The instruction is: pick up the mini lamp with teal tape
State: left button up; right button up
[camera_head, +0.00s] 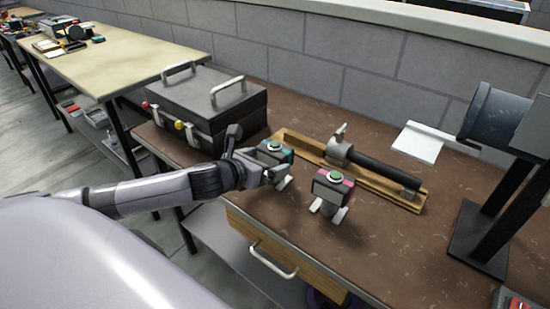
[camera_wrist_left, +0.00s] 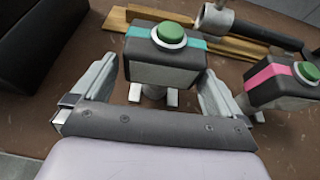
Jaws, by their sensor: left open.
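The mini lamp with teal tape (camera_head: 273,151) is a small dark box with a green round top, standing on the brown workbench in the head view. It also shows in the left wrist view (camera_wrist_left: 165,62). My left gripper (camera_head: 262,172) is open, with one finger on each side of this lamp's lower part in the wrist view. I cannot tell whether the fingers touch it. A similar lamp with pink tape (camera_head: 333,186) stands to the right, and in the wrist view (camera_wrist_left: 280,85) it is close beside the right finger. My right gripper is not in view.
A black case (camera_head: 205,105) with silver handles stands behind and left of my gripper. A wooden rail with a dark tube (camera_head: 375,170) lies behind the lamps. A dark stand (camera_head: 480,240) is at the right. The brown bench top (camera_head: 400,255) is clear in front.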

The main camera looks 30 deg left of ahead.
pick_arm(q)
jog(key=shift+x, duration=2.1)
jog(key=shift+d+r, duration=0.1)
jog(key=shift+c, duration=0.3)
jog(key=c, duration=1)
jog(key=shift+o, duration=0.2)
jog(key=shift+r, duration=0.15)
